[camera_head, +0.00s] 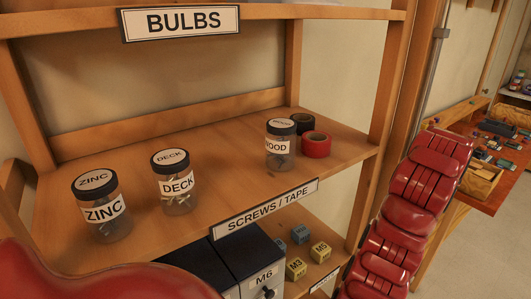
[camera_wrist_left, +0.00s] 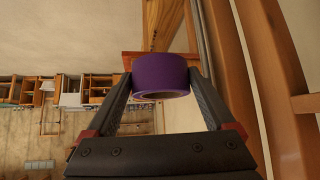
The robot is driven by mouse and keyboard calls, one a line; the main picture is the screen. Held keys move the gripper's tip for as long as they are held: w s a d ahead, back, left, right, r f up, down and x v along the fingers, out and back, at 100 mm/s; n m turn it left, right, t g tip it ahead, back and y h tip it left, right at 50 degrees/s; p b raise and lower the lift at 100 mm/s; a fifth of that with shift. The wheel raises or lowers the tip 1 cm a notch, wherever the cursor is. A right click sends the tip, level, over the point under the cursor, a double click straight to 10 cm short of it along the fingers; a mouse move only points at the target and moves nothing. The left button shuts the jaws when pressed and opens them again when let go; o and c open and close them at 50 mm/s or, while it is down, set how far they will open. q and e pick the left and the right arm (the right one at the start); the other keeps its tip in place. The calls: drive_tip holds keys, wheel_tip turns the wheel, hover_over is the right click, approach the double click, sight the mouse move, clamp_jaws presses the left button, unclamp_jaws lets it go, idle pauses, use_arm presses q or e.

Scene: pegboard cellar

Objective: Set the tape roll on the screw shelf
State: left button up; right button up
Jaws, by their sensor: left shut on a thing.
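A purple tape roll (camera_wrist_left: 160,75) sits between the fingers of my left gripper (camera_wrist_left: 161,82) in the left wrist view. The gripper is shut on it. The head view shows neither this roll nor either gripper. The screw shelf (camera_head: 232,170) carries the label "SCREWS / TAPE" (camera_head: 265,208) on its front edge. On it stand a ZINC jar (camera_head: 103,212) at the left, a DECK jar (camera_head: 176,188) beside it, and a WOOD jar (camera_head: 279,148) towards the right. A red tape roll (camera_head: 316,145) and a black tape roll (camera_head: 302,123) lie just right of the WOOD jar.
The shelf between the DECK and WOOD jars is clear. The BULBS shelf (camera_head: 290,12) hangs above, and wooden posts (camera_head: 388,85) bound the right side. Below are a dark M6 drawer box (camera_head: 247,257) and small blocks (camera_head: 320,252). A cluttered bench (camera_head: 485,201) stands far right.

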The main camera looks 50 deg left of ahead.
use_arm(q)
drive_tip(key=s+a+r+n+y, duration=0.1)
drive_tip(key=s+a+r+n, duration=0.15)
drive_tip(key=r, duration=0.25)
drive_tip(key=s+a+r+n+g+y, duration=0.1)
drive_tip(key=s+r, duration=0.2)
drive_tip(key=r, duration=0.2)
drive_tip(key=s+a+r+n+y, duration=0.1)
drive_tip(key=s+a+r, duration=0.15)
drive_tip(key=r, duration=0.25)
drive_tip(key=s+a+f+n+g+y, duration=0.1)
drive_tip(key=s+a, duration=0.1)
drive_tip(key=s, duration=0.3)
drive_tip(key=s+a+f+n+y+p, duration=0.1)
drive_tip(key=s+a+n, duration=0.1)
drive_tip(key=s, duration=0.3)
drive_tip(key=shift+s+a+g, duration=0.35)
drive_tip(key=shift+s+g, duration=0.05)
